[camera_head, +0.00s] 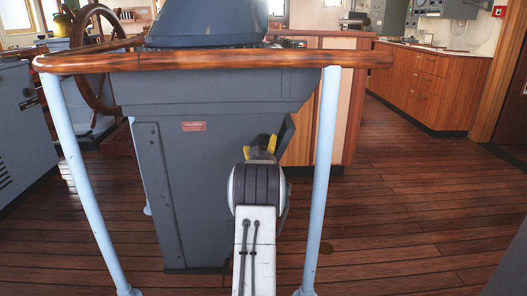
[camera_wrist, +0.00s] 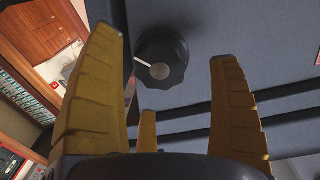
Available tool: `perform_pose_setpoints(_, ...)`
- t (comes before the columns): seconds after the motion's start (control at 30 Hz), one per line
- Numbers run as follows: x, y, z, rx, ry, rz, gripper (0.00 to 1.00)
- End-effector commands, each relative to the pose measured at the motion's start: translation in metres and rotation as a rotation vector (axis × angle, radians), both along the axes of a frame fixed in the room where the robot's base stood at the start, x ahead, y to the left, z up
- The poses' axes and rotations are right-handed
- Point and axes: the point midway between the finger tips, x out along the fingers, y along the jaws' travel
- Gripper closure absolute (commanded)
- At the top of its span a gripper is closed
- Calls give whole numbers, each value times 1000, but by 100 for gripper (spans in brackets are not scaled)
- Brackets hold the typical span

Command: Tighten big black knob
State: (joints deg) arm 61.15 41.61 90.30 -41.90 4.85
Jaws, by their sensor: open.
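The big black knob (camera_wrist: 178,70) shows in the wrist view, with a scalloped edge and a pale round centre. It sits on a dark grey panel (camera_wrist: 260,30). My gripper (camera_wrist: 170,80) is open, with yellow fingers to the left and right of the knob in the picture. The knob appears beyond the fingers, and I cannot tell how far. No contact is visible. In the head view my arm reaches toward the grey console (camera_head: 170,190), and my gripper (camera_head: 265,143) shows only in part as yellow pieces. The knob is hidden in that view.
A wooden handrail (camera_head: 220,59) on light blue posts (camera_head: 322,170) surrounds the console. A ship's wheel (camera_head: 90,60) stands at the left behind it. Wooden cabinets (camera_head: 425,85) line the back right. The plank floor (camera_head: 420,200) at the right is clear.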

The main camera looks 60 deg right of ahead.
Motion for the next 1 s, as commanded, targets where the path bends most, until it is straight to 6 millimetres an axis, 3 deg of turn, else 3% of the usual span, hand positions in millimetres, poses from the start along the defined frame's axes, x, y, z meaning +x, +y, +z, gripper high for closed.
perform_pose_setpoints(0.4, 14, -26, 0, 0, -1, 0, 17)
perform_pose_setpoints(0.93, 17, -30, 1, 0, -1, 0, 16)
perform_pose_setpoints(1.0, 17, -30, 1, 0, -1, 0, 22)
